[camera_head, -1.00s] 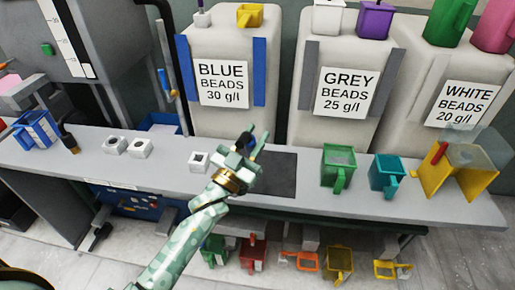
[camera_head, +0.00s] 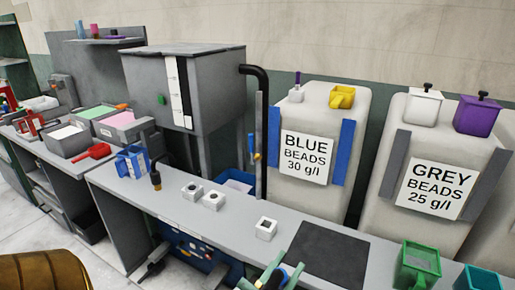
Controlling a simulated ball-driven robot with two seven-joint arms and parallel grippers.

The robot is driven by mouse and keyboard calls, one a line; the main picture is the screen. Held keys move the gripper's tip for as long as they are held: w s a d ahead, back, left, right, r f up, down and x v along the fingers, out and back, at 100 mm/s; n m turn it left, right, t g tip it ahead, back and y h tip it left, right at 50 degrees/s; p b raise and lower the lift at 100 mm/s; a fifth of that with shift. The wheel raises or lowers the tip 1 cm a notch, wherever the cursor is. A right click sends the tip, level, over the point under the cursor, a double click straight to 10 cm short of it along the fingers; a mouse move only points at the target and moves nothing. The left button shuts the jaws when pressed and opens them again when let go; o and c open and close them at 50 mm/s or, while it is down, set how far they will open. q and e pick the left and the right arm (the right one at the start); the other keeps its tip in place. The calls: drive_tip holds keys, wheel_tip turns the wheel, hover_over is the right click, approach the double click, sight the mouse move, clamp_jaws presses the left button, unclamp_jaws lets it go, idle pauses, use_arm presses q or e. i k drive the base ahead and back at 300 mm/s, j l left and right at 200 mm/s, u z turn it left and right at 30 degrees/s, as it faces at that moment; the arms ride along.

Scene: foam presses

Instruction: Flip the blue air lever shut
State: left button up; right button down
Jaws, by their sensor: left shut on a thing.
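The blue air lever (camera_head: 251,145) is a small blue handle with a yellow part under it, by the upright pipe left of the blue beads container. It points up and down along the pipe. My left gripper (camera_head: 274,277) shows at the bottom edge, over the bench front, well below and apart from the lever. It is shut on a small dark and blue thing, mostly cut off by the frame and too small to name. My right gripper is not in view.
The blue beads container (camera_head: 316,185) is right of the pipe.

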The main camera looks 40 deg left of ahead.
sight(251, 148)
drive_tip(key=i+u, duration=0.1)
drive_tip(key=u, duration=0.3)
drive_tip(key=l+u, duration=0.15)
drive_tip(key=u, duration=0.25)
drive_tip(key=i+l+u, duration=0.1)
drive_tip(key=u, duration=0.3)
drive_tip(key=l+u, duration=0.15)
drive_tip(key=u, duration=0.25)
